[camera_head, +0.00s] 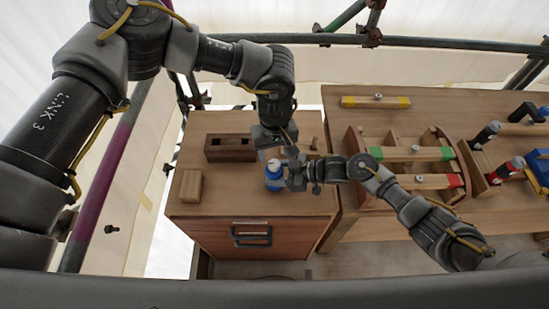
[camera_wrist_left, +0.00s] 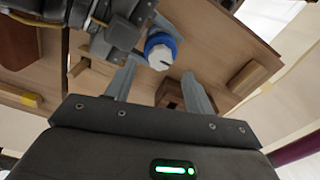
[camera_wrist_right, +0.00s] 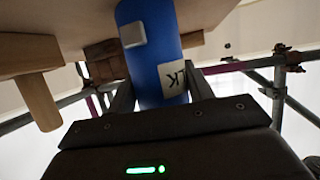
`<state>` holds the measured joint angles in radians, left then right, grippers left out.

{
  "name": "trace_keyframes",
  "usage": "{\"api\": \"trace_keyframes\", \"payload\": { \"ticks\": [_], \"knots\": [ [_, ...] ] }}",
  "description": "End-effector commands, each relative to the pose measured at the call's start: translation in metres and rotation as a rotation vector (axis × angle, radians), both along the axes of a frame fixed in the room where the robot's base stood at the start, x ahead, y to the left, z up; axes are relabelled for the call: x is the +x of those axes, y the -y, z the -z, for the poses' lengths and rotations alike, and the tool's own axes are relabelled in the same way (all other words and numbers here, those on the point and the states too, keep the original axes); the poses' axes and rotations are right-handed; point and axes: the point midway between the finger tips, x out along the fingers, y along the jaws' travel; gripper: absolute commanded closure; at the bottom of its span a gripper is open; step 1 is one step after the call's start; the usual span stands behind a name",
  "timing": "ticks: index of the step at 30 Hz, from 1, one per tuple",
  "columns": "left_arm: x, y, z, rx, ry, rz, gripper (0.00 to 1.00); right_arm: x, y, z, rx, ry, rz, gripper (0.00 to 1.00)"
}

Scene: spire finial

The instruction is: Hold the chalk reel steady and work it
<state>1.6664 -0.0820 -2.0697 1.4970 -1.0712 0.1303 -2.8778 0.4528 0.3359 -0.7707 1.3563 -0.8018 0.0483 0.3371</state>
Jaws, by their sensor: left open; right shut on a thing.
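The chalk reel (camera_head: 273,182) is a blue cylinder with a white top, standing upright on the small wooden cabinet. My right gripper (camera_head: 289,180) comes in from the right and is shut on the reel's body. In the right wrist view the blue reel (camera_wrist_right: 155,55) sits between the fingers, with a pale label and a small grey block on its side. My left gripper (camera_head: 272,152) is above and just behind the reel, open and empty. In the left wrist view the reel's white faceted top (camera_wrist_left: 160,55) shows beyond and between the open fingers (camera_wrist_left: 160,85).
On the cabinet top (camera_head: 230,205) are a dark slotted wooden block (camera_head: 230,148) and a light wooden block (camera_head: 191,186). A drawer with a dark handle (camera_head: 252,235) is in front. The workbench at right holds a curved wooden rack (camera_head: 360,185) and a yellow level (camera_head: 375,102).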

Motion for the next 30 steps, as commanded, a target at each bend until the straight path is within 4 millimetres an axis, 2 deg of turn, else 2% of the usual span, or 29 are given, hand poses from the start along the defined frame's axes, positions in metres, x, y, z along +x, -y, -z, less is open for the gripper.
{"api": "trace_keyframes", "payload": {
  "ticks": [1,6,12,16,26,27,30],
  "knots": [
    [0.001,0.000,-0.013,-0.001,0.002,0.002,0.47,0.000,0.000,0.001,-0.001,-0.001,0.000,0.74],
    [0.001,0.000,-0.046,-0.001,0.003,0.000,0.47,0.000,0.000,0.000,-0.001,0.000,0.001,0.74],
    [0.000,0.000,-0.070,0.000,0.001,0.001,0.47,0.000,0.000,0.000,-0.001,0.000,0.001,0.74],
    [0.000,0.000,-0.076,0.000,0.000,0.001,0.47,0.000,0.000,0.000,-0.001,0.000,0.001,0.74],
    [0.000,0.000,-0.077,0.000,0.000,0.001,0.47,0.000,0.000,0.000,0.000,0.000,0.001,0.74],
    [0.000,0.000,-0.077,0.000,0.000,0.001,0.47,0.000,0.000,0.000,0.000,0.000,0.001,0.47],
    [0.000,0.000,-0.076,0.000,0.000,0.001,0.47,0.000,0.000,0.000,0.000,0.000,0.001,0.34]
  ]
}}
